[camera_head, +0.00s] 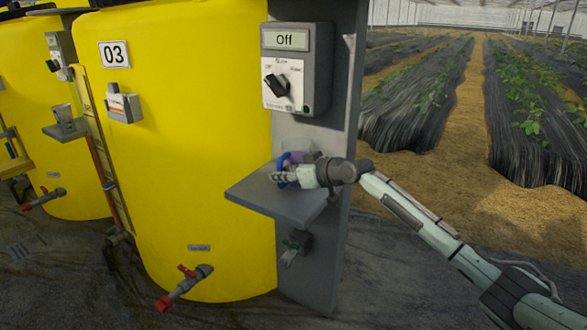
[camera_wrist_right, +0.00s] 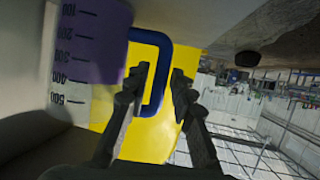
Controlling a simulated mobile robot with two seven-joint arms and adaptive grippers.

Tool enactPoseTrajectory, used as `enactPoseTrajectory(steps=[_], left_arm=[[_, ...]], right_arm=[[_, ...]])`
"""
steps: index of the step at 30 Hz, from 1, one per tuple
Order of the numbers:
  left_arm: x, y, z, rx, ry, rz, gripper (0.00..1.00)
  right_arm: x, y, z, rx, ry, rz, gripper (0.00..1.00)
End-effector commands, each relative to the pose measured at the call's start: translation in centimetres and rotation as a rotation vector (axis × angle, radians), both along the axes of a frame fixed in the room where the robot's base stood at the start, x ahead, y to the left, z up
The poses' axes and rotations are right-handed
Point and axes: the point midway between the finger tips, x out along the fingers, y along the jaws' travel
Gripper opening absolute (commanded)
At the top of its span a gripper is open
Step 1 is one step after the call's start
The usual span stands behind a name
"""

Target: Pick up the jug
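The jug (camera_head: 299,158) stands on the grey shelf, a clear vessel with purple in it and a blue handle. It fills the left of the right wrist view (camera_wrist_right: 95,50), with a scale marked 100 to 500. My right gripper (camera_head: 281,178) is at the handle, just above the shelf, and partly hides the jug. In the wrist view the right gripper (camera_wrist_right: 160,72) is open, with the bar of the blue handle (camera_wrist_right: 161,60) between its fingertips. A gap shows on the right finger's side. My left gripper is in neither view.
The grey shelf (camera_head: 252,197) sticks out from a post beside a yellow tank (camera_head: 200,130) labelled 03. A control box (camera_head: 297,68) reading Off hangs above the jug. A red-handled valve (camera_head: 185,285) sits low on the tank. Crop rows lie at the right.

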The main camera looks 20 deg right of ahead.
Motion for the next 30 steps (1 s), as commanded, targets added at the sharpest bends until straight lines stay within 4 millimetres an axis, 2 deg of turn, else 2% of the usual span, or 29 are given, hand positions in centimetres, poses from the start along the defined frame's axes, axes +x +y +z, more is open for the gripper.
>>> enactPoseTrajectory(steps=[3,10,16,30], left_arm=[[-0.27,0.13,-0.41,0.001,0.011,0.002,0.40],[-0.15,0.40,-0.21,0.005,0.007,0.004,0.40],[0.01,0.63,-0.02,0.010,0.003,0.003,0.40],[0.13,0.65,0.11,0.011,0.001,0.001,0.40]], right_arm=[[0.81,0.43,-0.37,0.000,0.000,0.000,0.24],[0.87,0.45,-0.46,-0.001,0.000,0.000,0.24],[0.86,0.44,-0.45,-0.001,0.000,0.000,0.00],[0.92,0.40,-0.11,-0.001,-0.006,-0.001,0.00]])
